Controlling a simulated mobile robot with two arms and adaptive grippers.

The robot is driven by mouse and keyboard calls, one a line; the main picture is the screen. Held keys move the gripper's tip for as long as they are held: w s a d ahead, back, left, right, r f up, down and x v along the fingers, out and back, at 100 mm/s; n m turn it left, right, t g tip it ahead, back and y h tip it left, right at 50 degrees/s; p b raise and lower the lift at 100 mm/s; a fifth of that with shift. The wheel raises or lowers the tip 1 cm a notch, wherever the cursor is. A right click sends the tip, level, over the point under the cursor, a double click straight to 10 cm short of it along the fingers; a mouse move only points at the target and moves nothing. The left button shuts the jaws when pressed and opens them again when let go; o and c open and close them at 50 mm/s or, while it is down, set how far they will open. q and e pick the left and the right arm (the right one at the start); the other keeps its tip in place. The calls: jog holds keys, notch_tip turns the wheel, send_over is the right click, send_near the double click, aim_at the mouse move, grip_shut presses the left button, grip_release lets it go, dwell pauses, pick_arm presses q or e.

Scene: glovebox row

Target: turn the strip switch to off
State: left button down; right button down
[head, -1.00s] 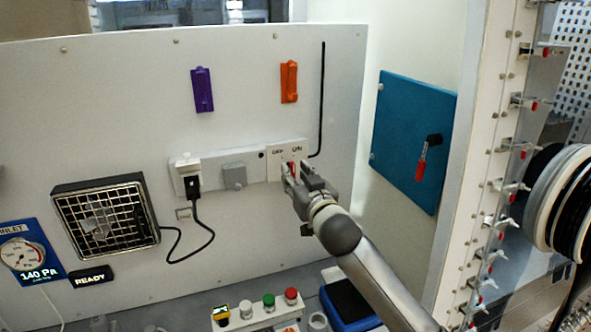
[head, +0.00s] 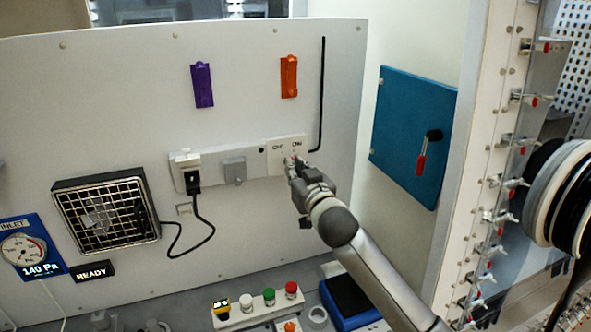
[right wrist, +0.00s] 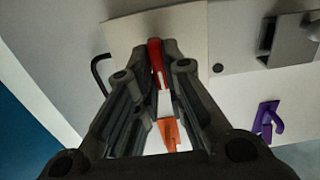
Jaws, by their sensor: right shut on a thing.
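The strip switch is a red lever (right wrist: 156,62) on a white plate (head: 288,150) marked OFF on the left and ON on the right, at the right end of the white power strip (head: 208,164). In the head view only a little red shows at my fingertips. My right gripper (head: 294,165) is at the plate's lower part, its fingers close together. In the right wrist view the right gripper (right wrist: 161,72) has its fingertips on both sides of the red lever, shut on it. Which way the lever points is hard to tell. My left gripper is not in view.
A black plug (head: 192,184) sits in the strip's left end, its cord hanging. A grey cover (head: 233,167) is left of the switch. Purple (head: 202,85) and orange (head: 289,77) hooks are above. A button box (head: 256,305) and blue tray (head: 350,303) stand below.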

jog(key=shift+n, duration=0.3)
jog(key=shift+a+f+n, duration=0.1)
jog(key=shift+a+n, duration=0.05)
jog(key=shift+n, duration=2.35)
jog(key=c, duration=1.5)
grip_release()
jog(key=shift+s, duration=0.1)
jog(key=v, duration=1.2)
